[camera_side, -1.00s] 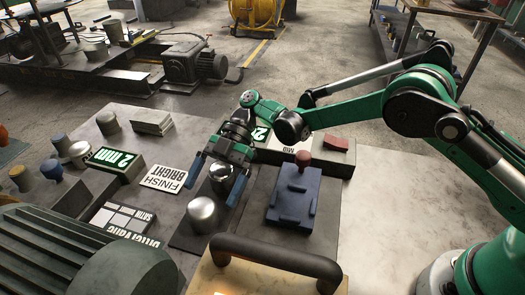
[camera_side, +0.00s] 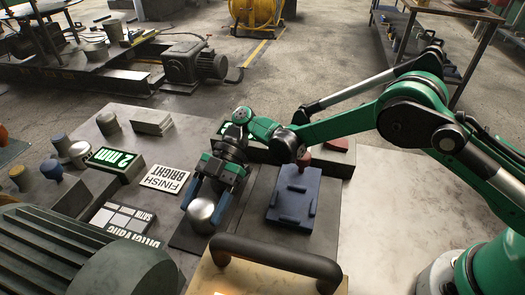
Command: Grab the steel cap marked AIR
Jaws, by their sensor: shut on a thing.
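A shiny steel cap (camera_side: 203,212) with a domed top stands on the dark strip (camera_side: 186,240) left of the blue plate. My gripper (camera_side: 201,208) reaches down over it, with one blue finger on each side, shut on the cap. I cannot read any AIR marking on it. The area just behind the cap is hidden by my gripper.
A blue fixture plate (camera_side: 292,195) and a red knob (camera_side: 304,160) stand to the right. A FINISH BRIGHT card (camera_side: 165,179) and a 2 mm block (camera_side: 116,163) lie to the left. A dark curved handle (camera_side: 275,254) rises in front. Several small caps stand at far left.

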